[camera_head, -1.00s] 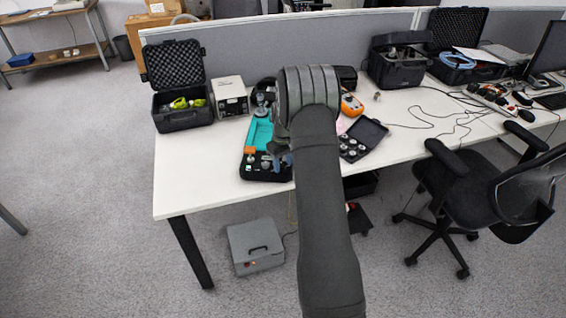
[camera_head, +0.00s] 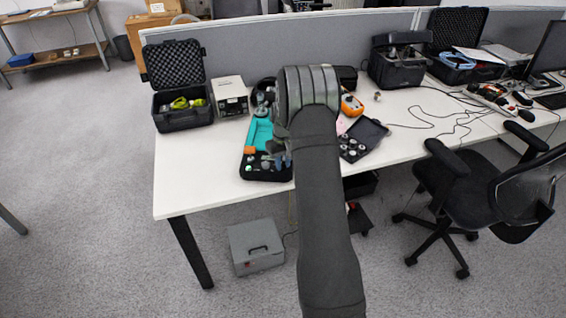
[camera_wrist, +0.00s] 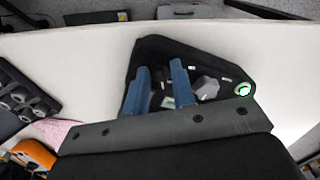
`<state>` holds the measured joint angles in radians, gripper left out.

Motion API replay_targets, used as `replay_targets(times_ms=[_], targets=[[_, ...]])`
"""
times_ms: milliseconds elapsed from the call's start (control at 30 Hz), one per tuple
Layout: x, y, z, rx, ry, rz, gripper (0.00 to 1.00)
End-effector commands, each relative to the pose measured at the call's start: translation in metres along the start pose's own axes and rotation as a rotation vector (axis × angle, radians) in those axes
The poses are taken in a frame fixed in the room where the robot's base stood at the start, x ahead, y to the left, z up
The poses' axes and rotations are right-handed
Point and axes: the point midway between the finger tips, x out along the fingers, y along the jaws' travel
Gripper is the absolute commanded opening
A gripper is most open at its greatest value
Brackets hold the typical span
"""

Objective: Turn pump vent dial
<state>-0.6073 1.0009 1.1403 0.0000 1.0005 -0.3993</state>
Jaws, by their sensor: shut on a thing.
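The black pump case (camera_head: 247,172) with a teal insert (camera_head: 256,131) lies on the white table, left of my arm. In the wrist view the black case (camera_wrist: 133,98) shows below my gripper. My gripper (camera_wrist: 161,69) has two blue fingers, which reach down into the case with a narrow gap between them. They are shut on what appears to be the pump vent dial, largely hidden by the fingers. A grey fitting (camera_wrist: 206,87) sits right of the fingers, and a green-ringed round part (camera_wrist: 243,89) sits at the case's right corner. In the head view my gripper (camera_head: 283,157) is partly hidden by my arm.
A black case with several round parts (camera_head: 361,139) stands right of my arm, with an orange device (camera_head: 351,105) behind it. A beige box (camera_head: 230,96) and an open case with yellow items (camera_head: 182,117) stand at the back left. The table's front left is clear.

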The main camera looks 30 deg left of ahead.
Motion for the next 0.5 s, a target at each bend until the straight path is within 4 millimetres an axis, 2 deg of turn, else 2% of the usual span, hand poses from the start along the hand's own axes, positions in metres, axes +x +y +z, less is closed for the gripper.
replay_targets(times_ms=[500], targets=[[-0.0006,-0.0023,-0.0006,0.480,0.000,0.000,0.01]])
